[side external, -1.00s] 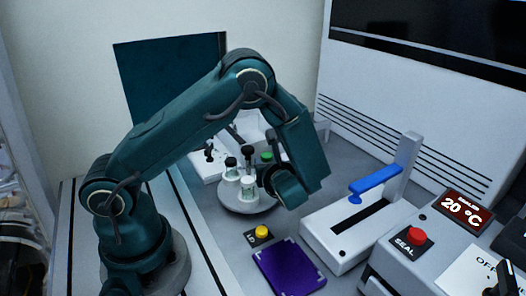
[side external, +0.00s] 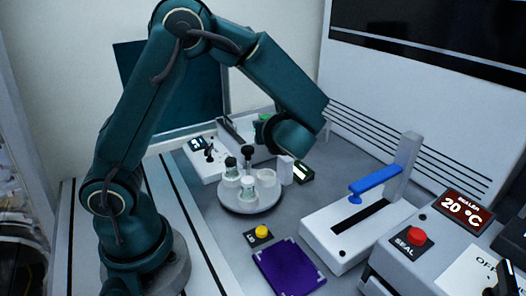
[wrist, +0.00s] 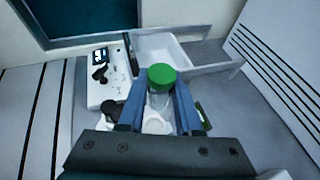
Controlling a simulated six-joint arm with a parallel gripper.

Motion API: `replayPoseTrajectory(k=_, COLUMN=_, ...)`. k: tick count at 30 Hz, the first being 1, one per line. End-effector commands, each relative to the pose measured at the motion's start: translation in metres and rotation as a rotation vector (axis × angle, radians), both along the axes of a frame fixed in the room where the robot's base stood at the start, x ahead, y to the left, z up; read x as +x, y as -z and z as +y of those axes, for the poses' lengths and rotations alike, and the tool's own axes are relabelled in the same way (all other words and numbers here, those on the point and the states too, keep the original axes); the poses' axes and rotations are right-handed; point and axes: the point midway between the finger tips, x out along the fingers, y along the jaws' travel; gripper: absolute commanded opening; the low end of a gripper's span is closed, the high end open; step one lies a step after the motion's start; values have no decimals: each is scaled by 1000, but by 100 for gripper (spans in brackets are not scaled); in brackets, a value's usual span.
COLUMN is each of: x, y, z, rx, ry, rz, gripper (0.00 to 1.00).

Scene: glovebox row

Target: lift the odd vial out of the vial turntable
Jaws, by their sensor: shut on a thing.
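The green-capped vial (wrist: 162,76) is upright between the two blue fingers of my gripper (wrist: 158,100) in the wrist view. My gripper is shut on its clear body. In the side view my gripper (side external: 264,131) is up behind the vial turntable (side external: 250,209), and the green cap (side external: 263,118) shows partly behind my wrist. The vial is clear of the turntable. In the wrist view my fingers partly hide the turntable.
A white device (side external: 205,165) with a small screen and dark knob stands behind the turntable. An open white tray (wrist: 165,48) lies beyond the vial. A yellow button (side external: 262,231), purple pad (side external: 290,267) and sealer with blue lever (side external: 375,182) are at the front and right.

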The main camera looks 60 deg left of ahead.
Motion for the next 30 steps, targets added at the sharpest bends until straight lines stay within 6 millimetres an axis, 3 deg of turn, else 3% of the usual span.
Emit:
replayPoseTrajectory(k=15, x=0, y=-29, z=0, rx=-1, ry=-1, rz=-2, gripper=0)
replayPoseTrajectory(k=30, x=0, y=-31, z=0, rx=0, ry=0, rz=0, gripper=0)
